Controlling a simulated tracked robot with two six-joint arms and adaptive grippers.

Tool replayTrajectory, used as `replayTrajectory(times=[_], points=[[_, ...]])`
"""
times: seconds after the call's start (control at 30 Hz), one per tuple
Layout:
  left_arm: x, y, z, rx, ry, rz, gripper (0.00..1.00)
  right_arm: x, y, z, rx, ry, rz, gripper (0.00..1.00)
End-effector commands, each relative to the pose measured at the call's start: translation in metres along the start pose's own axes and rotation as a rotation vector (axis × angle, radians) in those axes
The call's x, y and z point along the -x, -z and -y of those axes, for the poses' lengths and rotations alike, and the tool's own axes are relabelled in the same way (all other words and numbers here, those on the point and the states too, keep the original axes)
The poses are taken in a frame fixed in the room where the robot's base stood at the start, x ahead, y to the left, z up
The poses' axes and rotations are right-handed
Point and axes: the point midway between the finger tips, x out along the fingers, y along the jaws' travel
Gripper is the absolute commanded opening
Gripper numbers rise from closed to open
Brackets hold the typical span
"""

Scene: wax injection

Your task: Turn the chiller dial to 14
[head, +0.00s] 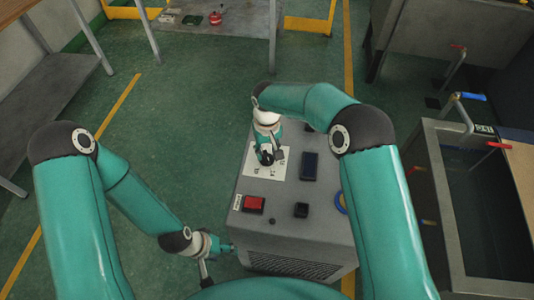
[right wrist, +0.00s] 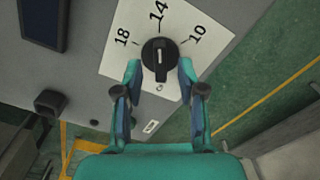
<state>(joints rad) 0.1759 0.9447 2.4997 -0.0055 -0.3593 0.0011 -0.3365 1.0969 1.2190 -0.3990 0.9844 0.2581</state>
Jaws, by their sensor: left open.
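The chiller dial (right wrist: 160,60) is a round black knob on a white card (right wrist: 112,62) marked 18, 14 and 10. Its pale pointer line points up in the right wrist view, at or very near the 14. My right gripper (right wrist: 160,78) is open, with one finger on each side of the dial and small gaps showing. In the head view my right gripper (head: 270,156) is over the card and hides the dial. My left gripper (head: 222,246) is open and empty, low beside the left side of the grey chiller (head: 288,232).
A metal tank (head: 420,185) stands to the right. Green floor (head: 190,110) is clear at the left.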

Motion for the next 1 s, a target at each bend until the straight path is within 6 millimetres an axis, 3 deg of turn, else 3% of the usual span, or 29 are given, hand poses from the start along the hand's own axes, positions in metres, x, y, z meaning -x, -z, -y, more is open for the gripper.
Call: replayTrajectory(times=[0.2, 0.43, 0.63, 1.0], points=[[0.0, 0.0, 0.0, 0.0, 0.0, 0.0, 0.6, 0.046, 0.001, 0.0, 0.002, 0.0, -0.006, 0.4], [0.0, 0.0, 0.0, 0.0, 0.0, 0.0, 0.6, 0.084, 0.001, 0.0, 0.001, 0.0, -0.004, 0.4], [0.0, 0.0, 0.0, 0.0, 0.0, 0.0, 0.6, 0.096, 0.001, 0.0, 0.002, 0.0, -0.001, 0.4], [-0.001, 0.0, 0.0, 0.0, 0.0, 0.0, 0.6, 0.096, 0.0, 0.0, 0.002, 0.0, 0.0, 0.4]])
